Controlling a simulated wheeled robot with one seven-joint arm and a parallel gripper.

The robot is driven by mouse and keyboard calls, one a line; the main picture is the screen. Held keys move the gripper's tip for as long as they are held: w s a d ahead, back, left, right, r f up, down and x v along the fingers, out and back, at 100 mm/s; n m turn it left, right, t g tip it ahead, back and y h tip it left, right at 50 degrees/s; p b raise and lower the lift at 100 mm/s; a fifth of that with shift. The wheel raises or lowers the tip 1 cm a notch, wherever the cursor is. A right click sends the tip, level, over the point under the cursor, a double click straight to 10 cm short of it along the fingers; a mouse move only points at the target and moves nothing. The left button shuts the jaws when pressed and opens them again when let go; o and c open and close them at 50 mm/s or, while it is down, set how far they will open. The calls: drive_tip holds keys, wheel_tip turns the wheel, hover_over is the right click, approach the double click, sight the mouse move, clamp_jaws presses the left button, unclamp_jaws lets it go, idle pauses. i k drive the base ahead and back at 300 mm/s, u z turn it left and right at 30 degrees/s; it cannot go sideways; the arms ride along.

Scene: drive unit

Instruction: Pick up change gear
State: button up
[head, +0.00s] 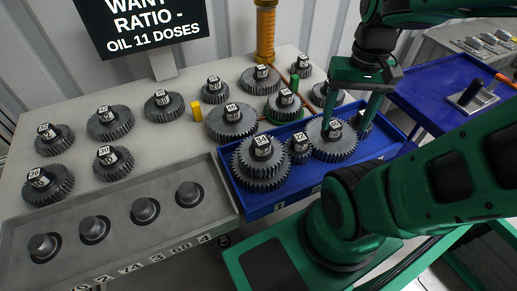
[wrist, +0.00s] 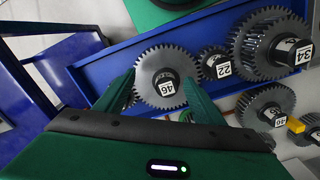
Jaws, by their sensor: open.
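A toothed change gear labelled 46 (wrist: 149,98) lies in the blue tray (wrist: 97,75), between the fingertips of my gripper (wrist: 160,78) in the wrist view. The jaws are open, one finger on each side of its hub. In the head view my gripper (head: 348,120) points down at this gear (head: 325,151). I cannot tell whether the fingers touch it. Beside it in the tray are a small gear labelled 22 (wrist: 214,64) and a large stacked gear labelled 34 (wrist: 250,48).
Several gears (head: 110,124) stand on the grey table (head: 75,130). A yellow block (head: 196,111) and an orange column (head: 266,35) are there too. A grey tray (head: 115,218) with several pegs lies front left. A second blue tray (head: 425,85) is right.

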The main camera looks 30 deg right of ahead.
sight(260, 155)
drive_tip(key=z, duration=1.1)
drive_tip(key=k, duration=1.75)
drive_tip(key=u, duration=1)
drive_tip(key=i, duration=1)
drive_tip(key=z, duration=0.05)
